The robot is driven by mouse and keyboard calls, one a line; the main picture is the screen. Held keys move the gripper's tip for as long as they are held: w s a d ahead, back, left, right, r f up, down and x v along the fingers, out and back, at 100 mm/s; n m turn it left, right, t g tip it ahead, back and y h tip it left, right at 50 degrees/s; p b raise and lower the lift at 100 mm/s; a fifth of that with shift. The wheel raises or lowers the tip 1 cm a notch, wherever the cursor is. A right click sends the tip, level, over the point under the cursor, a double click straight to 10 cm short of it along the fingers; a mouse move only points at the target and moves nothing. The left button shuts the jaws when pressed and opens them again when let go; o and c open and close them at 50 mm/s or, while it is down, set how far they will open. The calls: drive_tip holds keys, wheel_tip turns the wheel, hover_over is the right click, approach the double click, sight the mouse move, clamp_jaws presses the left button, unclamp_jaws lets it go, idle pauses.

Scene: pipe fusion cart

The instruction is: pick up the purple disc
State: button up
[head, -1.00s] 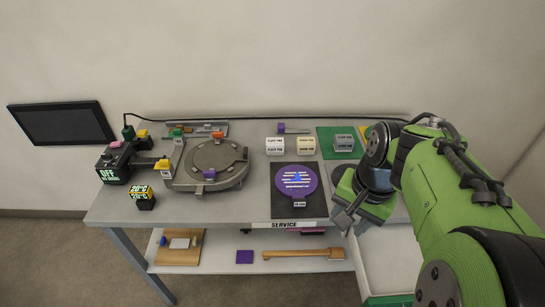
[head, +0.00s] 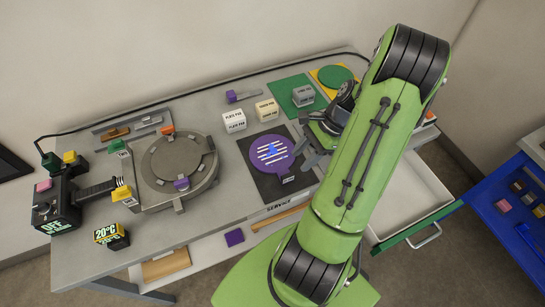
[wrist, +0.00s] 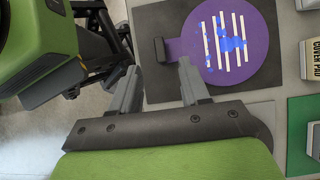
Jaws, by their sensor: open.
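The purple disc (head: 272,152) lies flat on a black mat (head: 259,186) near the table's front edge. Pale stripes and blue smears mark its face, and a short tab points toward the front right. In the wrist view the disc (wrist: 248,60) is at upper right, with a dark block at its tab end (wrist: 163,50). My gripper (wrist: 160,68) is open and empty, its two fingers on either side of the line to that tab end and apart from the disc. In the head view my gripper (head: 306,152) is just right of the disc, partly hidden by my arm.
White and cream labelled blocks (head: 234,120) stand behind the mat. A green mat with a grey block (head: 303,95) is at back right. A round grey clamp fixture (head: 175,168) stands left. An open white drawer (head: 408,195) is at right.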

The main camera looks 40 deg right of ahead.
sight(288, 175)
drive_tip(key=shift+x, duration=0.9)
drive_tip(key=b+x, duration=0.1)
drive_tip(key=x, duration=0.4)
drive_tip(key=shift+f, duration=0.35)
drive_tip(key=shift+r, duration=0.1)
clamp_jaws()
